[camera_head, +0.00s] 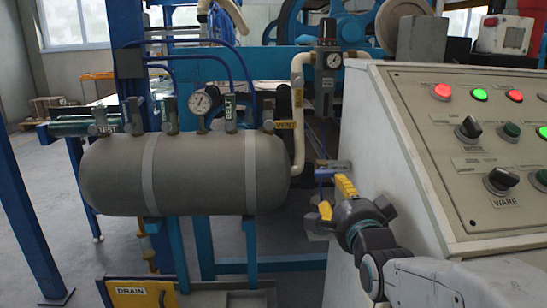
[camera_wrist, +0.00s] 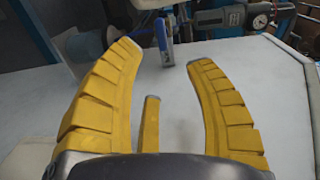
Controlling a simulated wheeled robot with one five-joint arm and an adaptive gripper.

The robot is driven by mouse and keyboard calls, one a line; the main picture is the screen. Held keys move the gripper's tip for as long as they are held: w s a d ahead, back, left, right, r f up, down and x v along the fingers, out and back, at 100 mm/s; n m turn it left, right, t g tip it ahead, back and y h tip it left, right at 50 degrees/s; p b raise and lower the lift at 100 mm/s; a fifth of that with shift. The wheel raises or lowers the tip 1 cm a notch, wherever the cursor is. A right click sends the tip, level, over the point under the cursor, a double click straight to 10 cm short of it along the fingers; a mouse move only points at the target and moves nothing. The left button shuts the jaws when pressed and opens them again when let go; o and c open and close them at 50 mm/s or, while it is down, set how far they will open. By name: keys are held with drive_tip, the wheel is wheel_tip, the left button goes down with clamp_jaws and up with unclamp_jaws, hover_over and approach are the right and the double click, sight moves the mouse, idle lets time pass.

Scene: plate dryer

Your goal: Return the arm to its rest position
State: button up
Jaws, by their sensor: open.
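My gripper (camera_head: 335,198) is in front of the white side of the control cabinet (camera_head: 372,120), to the right of the grey tank (camera_head: 190,175). Its yellow fingers are spread apart and point up and to the left in the head view. In the wrist view my gripper (camera_wrist: 165,55) is open, with nothing between the fingers. The white cabinet surface lies behind them. My arm reaches in from the lower right of the head view.
The control panel (camera_head: 470,150) has lit red and green buttons and black knobs. Valves with tags and a gauge (camera_head: 202,101) top the tank. A regulator with a gauge (camera_head: 327,70) stands behind. Open floor (camera_head: 55,190) lies left.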

drive_tip(key=s+r+n+g+p, duration=0.6)
drive_tip(key=s+p, duration=0.8)
drive_tip(key=p, duration=0.5)
drive_tip(key=s+r+n+g+p, duration=0.7)
drive_tip(key=s+r+n+p, duration=0.4)
drive_tip(key=p, duration=0.8)
drive_tip(key=s+r, duration=0.3)
drive_tip(key=r, duration=0.1)
drive_tip(key=shift+s+r+g, duration=0.2)
drive_tip(key=shift+s+g, duration=0.1)
drive_tip(key=shift+s, duration=0.1)
drive_tip(key=shift+c, duration=0.4)
drive_tip(key=shift+c, duration=0.5)
drive_tip(key=shift+s, duration=0.15)
